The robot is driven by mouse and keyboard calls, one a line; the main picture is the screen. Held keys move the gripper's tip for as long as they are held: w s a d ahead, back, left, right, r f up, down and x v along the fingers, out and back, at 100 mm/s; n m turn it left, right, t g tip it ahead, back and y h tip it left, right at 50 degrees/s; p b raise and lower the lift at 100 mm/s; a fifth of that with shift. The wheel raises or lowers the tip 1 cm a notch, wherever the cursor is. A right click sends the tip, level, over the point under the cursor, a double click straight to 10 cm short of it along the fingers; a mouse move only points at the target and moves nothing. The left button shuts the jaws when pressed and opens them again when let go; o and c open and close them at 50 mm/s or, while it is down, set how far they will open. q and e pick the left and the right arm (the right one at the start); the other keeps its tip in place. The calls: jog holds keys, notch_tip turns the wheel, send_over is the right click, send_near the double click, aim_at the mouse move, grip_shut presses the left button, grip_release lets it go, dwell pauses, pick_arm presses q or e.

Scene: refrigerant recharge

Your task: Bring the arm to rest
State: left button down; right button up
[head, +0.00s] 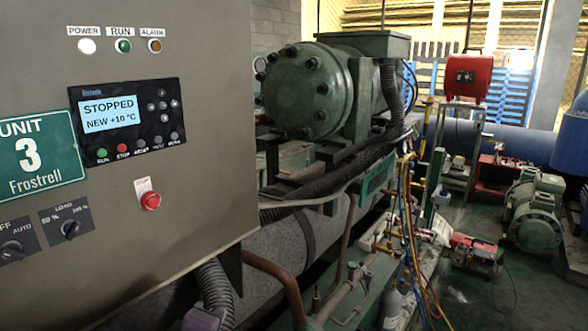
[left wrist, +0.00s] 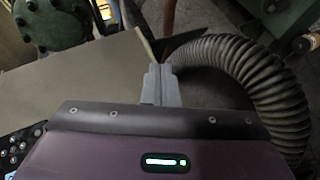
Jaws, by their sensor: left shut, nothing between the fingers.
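My left gripper (left wrist: 160,72) shows in the left wrist view with its two grey fingers together and nothing between them. It points past the edge of the grey control cabinet (left wrist: 75,80), with a ribbed black hose (left wrist: 265,80) curving close on its right. I cannot tell whether it touches anything. In the head view only a purple piece of my left arm shows at the bottom edge, below the cabinet (head: 200,140); the fingers are not clear there. The cabinet display (head: 108,112) reads "STOPPED" and "NEW +10 °C". My right gripper is in neither view.
A red push button (head: 150,201) and knobs (head: 70,229) stick out of the cabinet front. Behind it stand a green compressor (head: 305,90) and pipes. Coloured hoses (head: 407,215) hang at centre right. Dark floor (head: 475,300) is open at the lower right.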

pick_arm(q)
jog(key=s+a+f+m+g+y, duration=0.1)
jog(key=s+a+f+m+g, duration=0.3)
jog(key=s+f+m, duration=0.5)
jog(key=s+a+f+m+g, duration=0.2)
jog(key=s+f+m+g, duration=0.45)
jog(key=s+f, duration=0.3)
notch_tip(320, 180, down, 31)
jog(key=s, duration=0.2)
jog(key=s+a+f+g, duration=0.2)
jog(key=s+a+f, duration=0.1)
jog(key=s+f, duration=1.3)
jog(key=s, duration=0.3)
jog(key=shift+a+f+y, duration=0.15)
jog(key=shift+f+y, duration=0.15)
jog(key=shift+f, duration=0.1)
